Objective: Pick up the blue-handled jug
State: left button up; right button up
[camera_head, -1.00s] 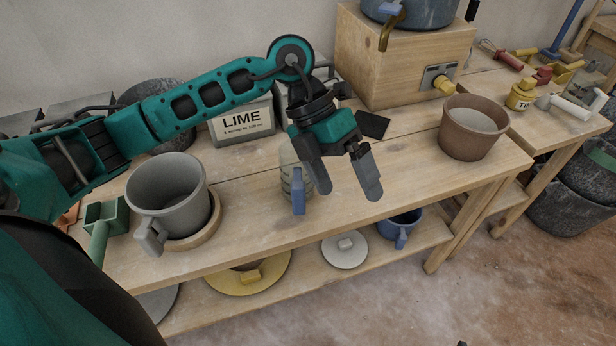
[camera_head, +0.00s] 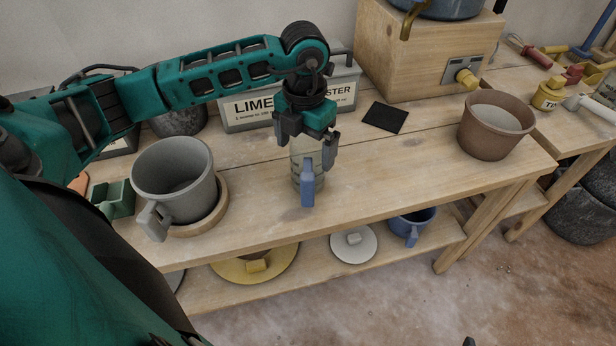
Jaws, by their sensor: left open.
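The blue-handled jug (camera_head: 307,183) stands upright on the wooden bench top, its clear body partly hidden and its blue handle facing the front. My left gripper (camera_head: 307,150) points down over the jug's top. It is open, with one finger at the left of the jug's upper part and the other at the right. I cannot tell whether the fingers touch the jug.
A grey mug (camera_head: 172,185) on a wooden round stands to the left, and a brown pot (camera_head: 493,128) to the right. A lime plaster box (camera_head: 240,112) stands behind. A black tile (camera_head: 385,117) lies behind right. The bench's right middle is clear.

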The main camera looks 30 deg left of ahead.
pick_arm(q)
notch_tip(320, 180, down, 4)
jog(key=shift+w+f, duration=0.1)
jog(key=shift+w, duration=0.05)
jog(key=shift+c, duration=0.4)
jog(key=c, duration=1)
